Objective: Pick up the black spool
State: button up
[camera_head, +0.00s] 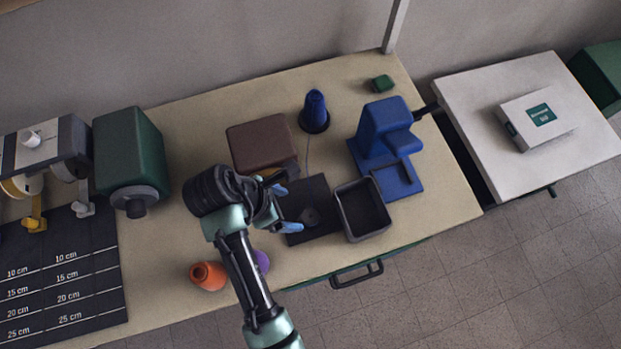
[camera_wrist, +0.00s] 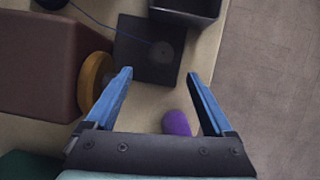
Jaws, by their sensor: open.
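I cannot make out a clearly black spool in either view. A blue cone-shaped spool (camera_head: 314,106) stands on a dark base at the back; a thin thread runs from it to a black square plate (camera_head: 320,193). On this plate, also in the wrist view (camera_wrist: 137,68), lies a small dark round piece (camera_wrist: 162,51), whose kind I cannot tell. An orange spool (camera_head: 207,275) and a purple one (camera_head: 262,262) are near the front edge; the purple also shows in the wrist view (camera_wrist: 177,123). My gripper (camera_head: 291,208) is open and empty, above the table by the plate; its blue fingers (camera_wrist: 160,73) point toward it.
A brown box (camera_head: 262,144) with a yellow disc (camera_wrist: 97,82) is left of the plate. A black open tray (camera_head: 344,212) and a blue machine (camera_head: 384,140) are right. A green machine (camera_head: 128,150) and measuring mat (camera_head: 70,257) are left. A white table (camera_head: 480,125) stands right.

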send_over(310, 217)
jog(key=a, duration=0.3)
jog(key=f, duration=0.5)
jog(key=shift+s+d+f, duration=0.1)
jog(key=shift+s+d, duration=0.1)
jog(key=shift+d, duration=0.05)
jog(key=shift+s+d+f, duration=0.1)
jog(key=shift+d+f, duration=0.1)
jog(key=shift+f, duration=0.25)
jog(key=x, duration=0.4)
jog(key=shift+d+f, duration=0.1)
jog(key=shift+f, duration=0.1)
grip_shut()
